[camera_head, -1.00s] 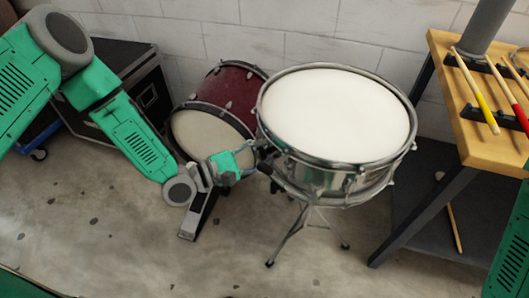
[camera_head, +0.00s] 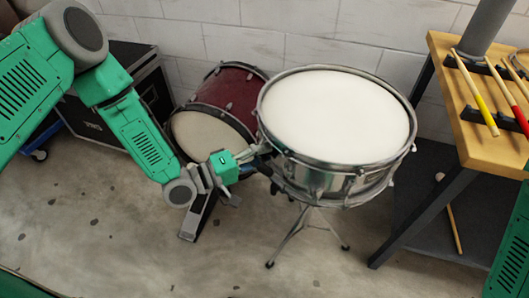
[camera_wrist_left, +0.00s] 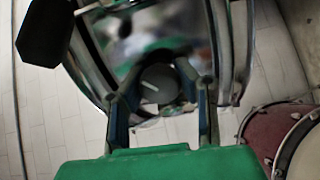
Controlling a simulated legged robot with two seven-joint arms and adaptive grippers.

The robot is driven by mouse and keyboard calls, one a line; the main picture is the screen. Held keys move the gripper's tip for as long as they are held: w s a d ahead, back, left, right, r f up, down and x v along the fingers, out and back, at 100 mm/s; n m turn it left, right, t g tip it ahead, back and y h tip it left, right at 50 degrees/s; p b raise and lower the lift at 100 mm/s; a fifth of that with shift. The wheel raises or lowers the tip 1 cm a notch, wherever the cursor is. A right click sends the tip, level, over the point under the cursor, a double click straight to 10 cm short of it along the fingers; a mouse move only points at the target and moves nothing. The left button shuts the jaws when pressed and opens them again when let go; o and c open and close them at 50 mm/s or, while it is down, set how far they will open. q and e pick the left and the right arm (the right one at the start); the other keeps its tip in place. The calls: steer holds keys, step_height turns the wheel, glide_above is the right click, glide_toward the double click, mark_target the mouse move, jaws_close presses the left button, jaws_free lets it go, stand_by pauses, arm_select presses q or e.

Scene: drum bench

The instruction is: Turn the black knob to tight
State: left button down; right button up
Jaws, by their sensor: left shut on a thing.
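The snare drum (camera_head: 335,120), with a white head and a chrome shell, stands on a tripod stand. The black knob (camera_wrist_left: 159,83) shows in the left wrist view as a round dark dial with a pale pointer line, on the shiny shell. My left gripper (camera_wrist_left: 160,95) has one finger on each side of the knob and is shut on it. In the head view my left gripper (camera_head: 262,157) reaches the left side of the shell, and the knob is hidden there by the fingers. My right gripper is out of view.
A red bass drum (camera_head: 222,100) stands behind my left forearm. A black case (camera_head: 150,95) is at the back left. A wooden bench (camera_head: 497,145) with drumsticks is at the right.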

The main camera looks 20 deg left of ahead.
arm_select(q)
steer(key=m, duration=0.4)
steer(key=shift+s+a+f+m+p, duration=0.1)
steer(key=shift+s+f+m+p, duration=0.2)
steer(key=shift+f, duration=0.05)
steer(key=m, duration=0.4)
steer(key=shift+p, duration=0.3)
steer(key=shift+m, duration=0.3)
steer(key=c, duration=1.3)
jaws_free()
steer(key=shift+o, duration=0.8)
steer(key=shift+a, duration=0.15)
steer(key=shift+r, duration=0.15)
steer(key=shift+a, duration=0.1)
